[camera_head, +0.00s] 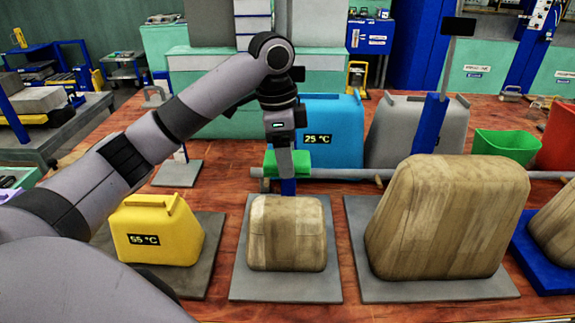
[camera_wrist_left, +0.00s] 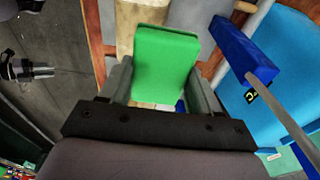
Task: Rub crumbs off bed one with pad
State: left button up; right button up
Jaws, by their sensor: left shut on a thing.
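My left gripper (camera_head: 286,166) is shut on a green pad (camera_head: 303,160), behind and above the small wooden block (camera_head: 287,240). In the left wrist view the green pad (camera_wrist_left: 165,62) sits between the two grey fingers. The wooden block shows partly behind the pad there (camera_wrist_left: 140,12). I cannot tell whether the pad touches anything below. No label shows which bed is bed one, and I make out no crumbs. The small wooden block stands on a grey plate (camera_head: 236,285). My right gripper is not in view.
A yellow press block (camera_head: 155,225) reading 55 °C stands left, a large wooden block (camera_head: 450,215) right.

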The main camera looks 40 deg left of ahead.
pick_arm(q)
jog(key=shift+r, duration=1.1)
